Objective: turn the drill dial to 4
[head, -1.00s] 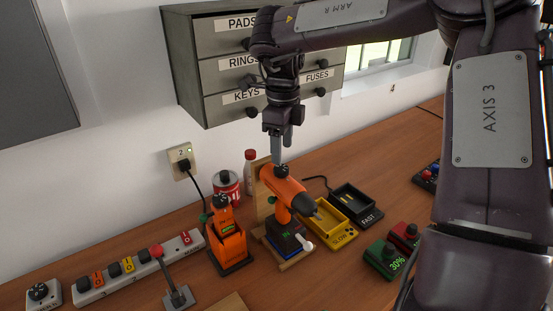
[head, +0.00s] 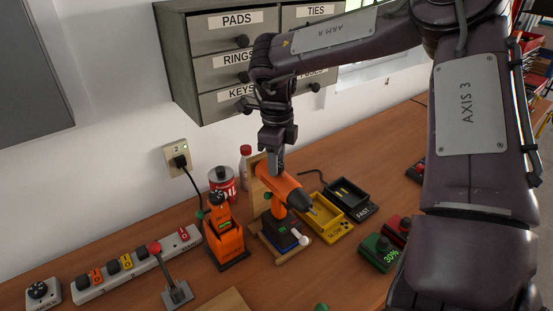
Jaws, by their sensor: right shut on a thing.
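The orange and black drill (head: 283,188) stands upright on its dark base on a wooden stand (head: 293,257), its nose pointing right and down. My right gripper (head: 275,163) comes down from above onto the rear top of the drill. Its fingers are shut on the drill dial, which they hide along with its numbers, so I cannot read the setting. My left gripper is out of view.
An orange tool (head: 226,242) stands close left of the drill. A red and white can (head: 222,183) is behind. Yellow (head: 325,232) and black (head: 350,208) trays sit right. A power strip (head: 92,291) and red-knobbed lever (head: 154,247) are left. Drawers (head: 213,72) hang above.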

